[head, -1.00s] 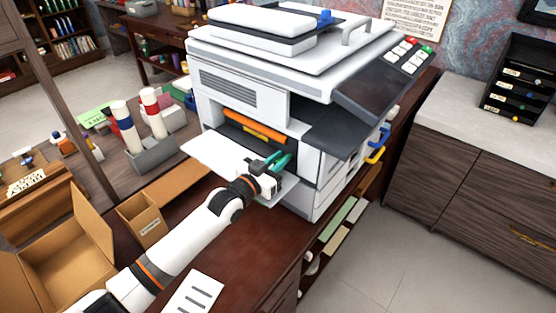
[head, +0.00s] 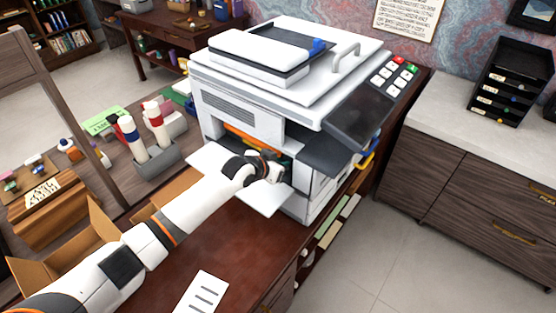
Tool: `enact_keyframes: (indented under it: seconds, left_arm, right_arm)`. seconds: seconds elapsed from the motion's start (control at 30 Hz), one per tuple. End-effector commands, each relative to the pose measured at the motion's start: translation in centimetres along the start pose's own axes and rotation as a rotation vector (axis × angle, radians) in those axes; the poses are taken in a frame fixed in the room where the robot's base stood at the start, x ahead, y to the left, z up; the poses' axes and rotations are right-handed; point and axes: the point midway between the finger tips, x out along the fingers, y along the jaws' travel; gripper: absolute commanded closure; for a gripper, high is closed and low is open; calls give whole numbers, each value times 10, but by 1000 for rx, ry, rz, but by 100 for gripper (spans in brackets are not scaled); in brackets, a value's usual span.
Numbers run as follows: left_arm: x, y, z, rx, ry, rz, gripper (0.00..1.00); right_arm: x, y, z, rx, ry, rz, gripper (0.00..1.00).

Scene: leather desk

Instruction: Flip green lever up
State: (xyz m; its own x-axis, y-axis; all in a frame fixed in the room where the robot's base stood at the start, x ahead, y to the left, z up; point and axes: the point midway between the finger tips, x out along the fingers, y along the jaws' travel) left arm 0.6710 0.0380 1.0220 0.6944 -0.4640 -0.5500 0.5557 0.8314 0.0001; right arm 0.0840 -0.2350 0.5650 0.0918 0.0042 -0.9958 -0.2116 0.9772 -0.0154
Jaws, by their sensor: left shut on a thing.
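The white copier (head: 245,112) stands on the dark red desk with its front bay open. The green lever (head: 287,159) is inside the bay; only a small dark green part shows beside my gripper. My left gripper (head: 276,171) reaches in over the white open flap and is shut on the green lever. My wrist and hand hide most of the lever, so its exact tilt cannot be told. My right gripper is not in view.
An orange bar (head: 238,131) lies in the bay just above my wrist. The white flap (head: 265,201) extends beneath my gripper. A yellow handle (head: 367,160) is on the copier's right side. Open cardboard boxes (head: 90,232) and a printed sheet (head: 201,292) lie near my arm.

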Motion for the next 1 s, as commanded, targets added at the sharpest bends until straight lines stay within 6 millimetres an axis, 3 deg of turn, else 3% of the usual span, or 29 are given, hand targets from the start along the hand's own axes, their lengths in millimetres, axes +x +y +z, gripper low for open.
enact_keyframes:
  seconds: [0.57,0.6,0.7,1.0]
  left_arm:
    - [1,0,2,0,39,0,100]
    - [1,0,2,0,39,0,77]
    - [1,0,2,0,39,0,61]
    - [0,0,2,0,38,0,60]
  right_arm:
    - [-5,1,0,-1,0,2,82]
    - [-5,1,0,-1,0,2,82]
    - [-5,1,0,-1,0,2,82]
    - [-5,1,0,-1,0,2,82]
